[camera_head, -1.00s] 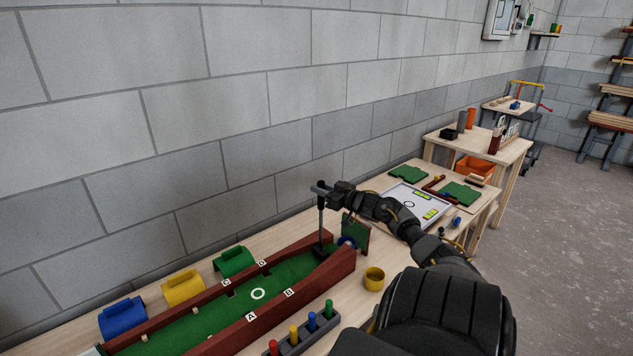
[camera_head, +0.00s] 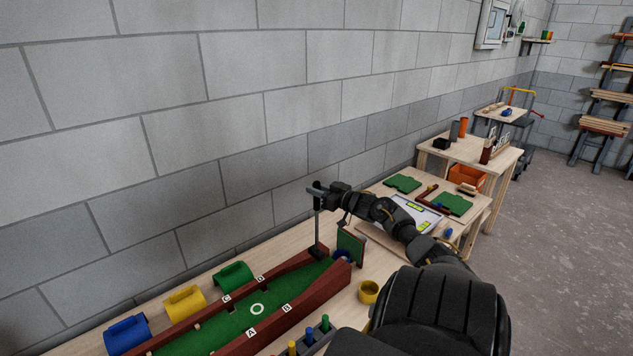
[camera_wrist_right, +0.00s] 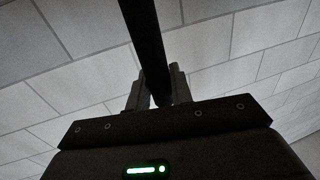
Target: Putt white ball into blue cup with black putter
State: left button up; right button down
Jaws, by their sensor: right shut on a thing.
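My right gripper (camera_head: 322,188) is shut on the upper shaft of the black putter (camera_head: 318,222), which hangs upright with its head low at the far end of the green putting lane (camera_head: 238,318). The wrist view shows the shaft (camera_wrist_right: 144,35) between the two fingers (camera_wrist_right: 154,88). A blue ring-like thing (camera_head: 343,254), perhaps the blue cup, shows partly at the lane's far end beside a green panel with a reddish edge (camera_head: 351,246). I cannot make out the white ball. A white ring (camera_head: 257,309) is marked on the lane. My left gripper is out of view.
Red-brown walls (camera_head: 313,290) border the lane. Blue (camera_head: 127,335), yellow (camera_head: 185,302) and green (camera_head: 233,275) arch blocks stand along its wall side. A yellow cup (camera_head: 369,291) and a rack of coloured pegs (camera_head: 312,340) stand on the near side. The block wall is close behind.

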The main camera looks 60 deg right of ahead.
aim_at(317, 182)
notch_tip(317, 182, up, 5)
jog(key=p, duration=0.3)
jog(key=shift+f+p, duration=0.15)
jog(key=shift+p, duration=0.2)
jog(key=shift+f, duration=0.1)
